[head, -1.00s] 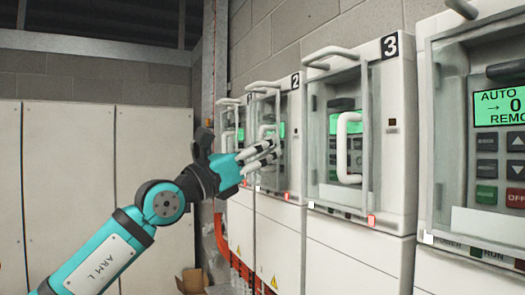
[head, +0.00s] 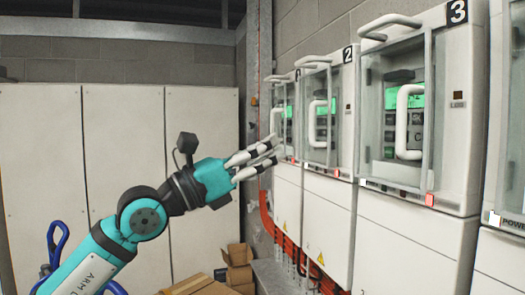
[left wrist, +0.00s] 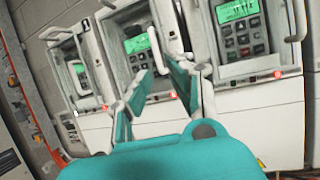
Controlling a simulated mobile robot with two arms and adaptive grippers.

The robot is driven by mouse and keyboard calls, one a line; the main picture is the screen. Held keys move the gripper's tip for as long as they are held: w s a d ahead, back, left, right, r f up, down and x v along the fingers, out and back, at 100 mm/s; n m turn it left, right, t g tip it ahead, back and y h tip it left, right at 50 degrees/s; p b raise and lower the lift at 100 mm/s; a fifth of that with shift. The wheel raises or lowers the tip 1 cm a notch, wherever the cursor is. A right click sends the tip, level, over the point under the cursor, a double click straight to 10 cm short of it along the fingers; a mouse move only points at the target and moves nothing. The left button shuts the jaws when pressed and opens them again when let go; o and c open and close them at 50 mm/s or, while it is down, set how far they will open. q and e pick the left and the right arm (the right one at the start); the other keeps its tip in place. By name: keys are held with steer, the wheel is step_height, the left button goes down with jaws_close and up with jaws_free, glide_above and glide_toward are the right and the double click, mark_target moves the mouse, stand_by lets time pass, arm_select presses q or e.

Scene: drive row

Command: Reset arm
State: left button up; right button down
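My left arm comes in from the lower left in the head view. Its teal left gripper (head: 258,160) points right towards the row of drives and touches none of them. In the left wrist view the gripper's two fingers (left wrist: 166,85) stand apart with nothing between them, so it is open and empty. My right gripper is in neither view.
Drive 3 (head: 459,110), drive 2 (head: 346,110) and another drive (head: 283,118) line the right wall, with clear doors and white handles. White cabinets (head: 125,150) stand behind. Cardboard boxes (head: 238,268) lie on the floor below the gripper.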

arm_select(q)
steer(key=shift+s+a, duration=0.1)
